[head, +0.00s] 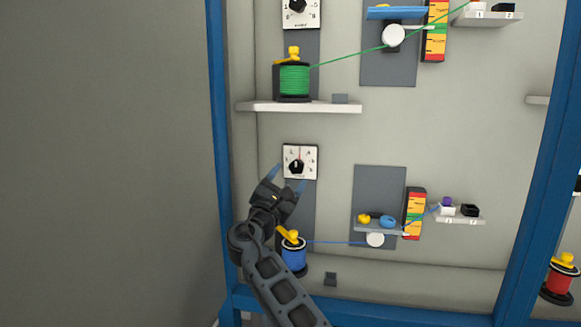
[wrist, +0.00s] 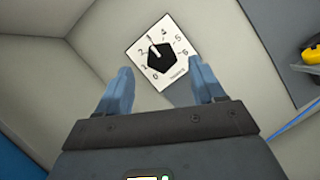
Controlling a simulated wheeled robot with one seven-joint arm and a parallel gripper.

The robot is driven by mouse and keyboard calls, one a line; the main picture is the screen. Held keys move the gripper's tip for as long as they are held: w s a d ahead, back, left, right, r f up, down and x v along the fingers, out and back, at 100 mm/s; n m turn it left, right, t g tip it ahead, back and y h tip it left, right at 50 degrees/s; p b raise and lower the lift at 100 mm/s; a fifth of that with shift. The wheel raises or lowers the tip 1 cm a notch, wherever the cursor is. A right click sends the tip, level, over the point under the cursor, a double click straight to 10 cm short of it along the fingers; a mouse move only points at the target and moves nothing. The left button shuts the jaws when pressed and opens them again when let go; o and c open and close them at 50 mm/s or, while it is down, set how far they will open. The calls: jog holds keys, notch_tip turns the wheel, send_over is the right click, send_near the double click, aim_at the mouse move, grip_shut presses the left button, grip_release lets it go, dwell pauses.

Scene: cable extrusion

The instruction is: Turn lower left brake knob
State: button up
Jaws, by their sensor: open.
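The lower left brake knob (head: 296,167) is a black dial on a white square plate with numbers, on the grey back panel above the blue spool. In the wrist view the knob (wrist: 161,58) is a dark, many-sided shape, and its pointer seems to face about the 3. My gripper (head: 288,177) is open just in front of and slightly below the knob plate. In the wrist view the blue fingers of my gripper (wrist: 160,75) stand apart, left and right of the plate, with nothing between them. I cannot tell the exact gap to the knob.
A blue spool (head: 294,258) with a yellow top sits below the knob, its blue cable running right to a white roller (head: 375,240). A shelf (head: 300,106) with a green spool (head: 293,80) is above. A blue frame post (head: 218,150) stands left.

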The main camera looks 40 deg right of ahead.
aim_at(296, 168)
jog(key=x, duration=0.6)
jog(key=shift+d+r+p, duration=0.1)
jog(key=shift+d+p, duration=0.1)
jog(key=shift+p, duration=0.1)
jog(key=shift+c, duration=0.5)
jog(key=c, duration=0.8)
jog(key=shift+m+b, duration=0.4)
